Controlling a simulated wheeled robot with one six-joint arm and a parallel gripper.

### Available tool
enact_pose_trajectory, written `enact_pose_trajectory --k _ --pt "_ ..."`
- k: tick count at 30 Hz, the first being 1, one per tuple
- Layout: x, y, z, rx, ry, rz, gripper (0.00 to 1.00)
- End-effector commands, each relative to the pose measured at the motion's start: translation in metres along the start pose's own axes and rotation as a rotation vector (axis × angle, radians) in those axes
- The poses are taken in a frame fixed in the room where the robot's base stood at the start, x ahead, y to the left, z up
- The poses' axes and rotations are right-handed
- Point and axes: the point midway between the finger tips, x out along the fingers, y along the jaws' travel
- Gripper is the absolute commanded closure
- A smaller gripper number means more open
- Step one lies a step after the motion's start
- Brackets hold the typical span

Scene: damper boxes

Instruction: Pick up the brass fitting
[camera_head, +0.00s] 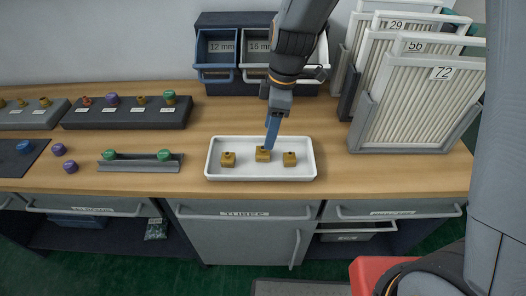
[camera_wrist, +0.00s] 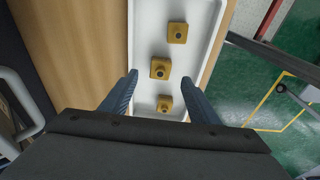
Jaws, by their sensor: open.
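Three brass fittings lie in a white tray (camera_head: 243,174) on the wooden bench. They are the left fitting (camera_head: 228,159), the middle fitting (camera_head: 263,155) and the right fitting (camera_head: 289,159). In the wrist view they form a line, with a top fitting (camera_wrist: 177,33), a centre fitting (camera_wrist: 160,69) and a lowest fitting (camera_wrist: 165,103). My gripper (camera_head: 269,146) is over the tray by the middle fitting, its fingers pointing down. In the wrist view my gripper (camera_wrist: 166,76) is open, with its blue fingers either side of the row and nothing held.
Filter panels (camera_head: 412,100) stand in a rack at the back right. Labelled bins (camera_head: 217,50) stand behind the tray. A dark rack (camera_head: 125,115) and a grey rail (camera_head: 140,163) with green caps are at left.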

Motion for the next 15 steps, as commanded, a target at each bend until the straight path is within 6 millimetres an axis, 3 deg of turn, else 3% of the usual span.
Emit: enact_pose_trajectory --k 15 --pt "0.049 -0.003 -0.006 0.003 -0.002 -0.004 0.45"
